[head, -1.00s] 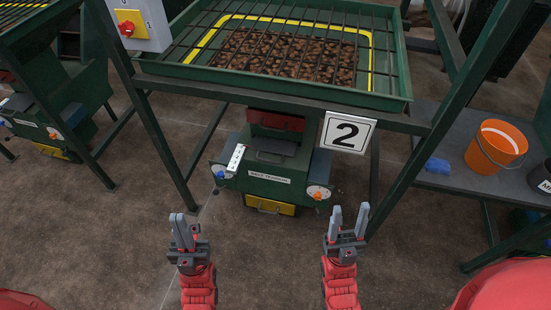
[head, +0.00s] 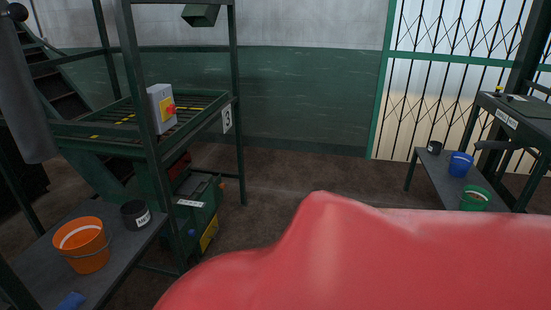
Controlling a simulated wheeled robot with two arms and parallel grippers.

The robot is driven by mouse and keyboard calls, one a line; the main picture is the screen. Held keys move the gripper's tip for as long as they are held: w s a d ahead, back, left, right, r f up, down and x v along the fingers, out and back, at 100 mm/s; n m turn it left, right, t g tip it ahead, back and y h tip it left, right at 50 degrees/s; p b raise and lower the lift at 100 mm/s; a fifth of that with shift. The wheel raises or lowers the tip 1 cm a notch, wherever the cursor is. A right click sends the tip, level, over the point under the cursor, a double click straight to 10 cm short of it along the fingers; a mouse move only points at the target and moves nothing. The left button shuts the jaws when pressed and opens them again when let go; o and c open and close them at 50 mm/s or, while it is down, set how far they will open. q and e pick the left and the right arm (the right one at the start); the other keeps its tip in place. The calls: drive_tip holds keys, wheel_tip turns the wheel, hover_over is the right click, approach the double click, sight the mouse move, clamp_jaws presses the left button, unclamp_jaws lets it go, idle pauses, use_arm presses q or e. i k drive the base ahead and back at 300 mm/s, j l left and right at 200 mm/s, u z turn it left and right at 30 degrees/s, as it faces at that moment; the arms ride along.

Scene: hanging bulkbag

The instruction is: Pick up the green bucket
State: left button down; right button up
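The green bucket (head: 474,199) stands on a low grey bench (head: 446,175) at the right of the head view, in front of a blue bucket.
A blue bucket (head: 460,164) and a small dark pot (head: 434,147) share that bench. At the left, an orange bucket (head: 82,245), a black pot (head: 135,215) and a blue item (head: 70,301) sit on another bench. Open floor (head: 300,180) lies between the benches.

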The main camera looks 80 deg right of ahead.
sight(471, 202)
drive_tip(key=z, duration=4.15)
drive_tip(key=u, duration=4.4)
drive_tip(key=z, duration=4.4)
